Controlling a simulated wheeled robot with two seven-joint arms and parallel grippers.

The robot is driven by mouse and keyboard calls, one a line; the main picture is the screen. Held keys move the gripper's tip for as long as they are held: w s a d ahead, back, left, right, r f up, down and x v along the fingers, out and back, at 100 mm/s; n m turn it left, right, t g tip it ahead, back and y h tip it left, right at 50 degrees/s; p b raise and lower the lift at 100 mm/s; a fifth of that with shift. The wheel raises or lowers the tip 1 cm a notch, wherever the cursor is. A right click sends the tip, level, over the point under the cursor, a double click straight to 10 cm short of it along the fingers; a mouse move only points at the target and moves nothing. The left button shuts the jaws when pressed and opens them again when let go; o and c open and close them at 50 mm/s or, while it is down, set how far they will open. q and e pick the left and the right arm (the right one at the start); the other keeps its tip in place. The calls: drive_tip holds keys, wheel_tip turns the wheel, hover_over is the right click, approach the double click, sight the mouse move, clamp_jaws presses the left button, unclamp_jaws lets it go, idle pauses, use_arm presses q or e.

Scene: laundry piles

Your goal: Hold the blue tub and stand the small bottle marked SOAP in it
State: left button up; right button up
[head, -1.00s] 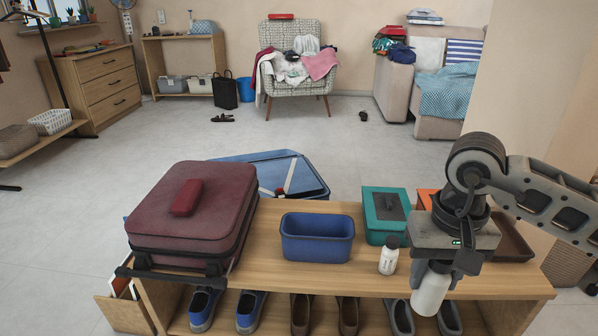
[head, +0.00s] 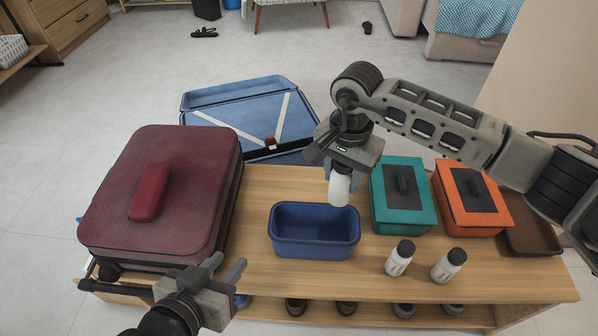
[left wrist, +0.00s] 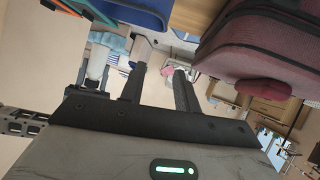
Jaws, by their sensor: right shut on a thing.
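The blue tub (head: 315,250) stands empty and open on the wooden bench. My right gripper (head: 343,182) is shut on a white bottle (head: 340,193), held upright with its base near the tub's far right rim; no label shows on it. Two more small white bottles with black caps, one (head: 400,259) and another (head: 448,266), stand on the bench right of the tub; their labels are too small to read. My left gripper (head: 222,270) is open and empty, front left of the tub. The left wrist view shows its spread fingers (left wrist: 157,85) and the tub (left wrist: 140,12) beyond.
A burgundy suitcase (head: 190,210) with a red case (head: 149,192) on it fills the bench's left end. A teal box (head: 420,222), an orange box (head: 480,218) and a brown tray (head: 533,235) stand right. An open blue suitcase (head: 240,115) lies behind.

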use_arm(q)
drive_tip(key=w+d+f+g, duration=0.2)
drive_tip(key=w+f+g, duration=0.1)
drive_tip(key=w+f, duration=0.35)
drive_tip(key=n+g+y, duration=0.2)
drive_tip(key=g+y, duration=0.2)
drive_tip(key=g, duration=0.4)
approach(274, 232)
drive_tip(key=shift+w+a+f, duration=0.15)
drive_tip(key=shift+w+a, duration=0.1)
drive_tip(key=shift+w, duration=0.4)
drive_tip(key=f, duration=1.1)
drive_tip(key=shift+d+f, duration=0.25)
drive_tip(key=shift+f, duration=0.05)
clamp_jaws()
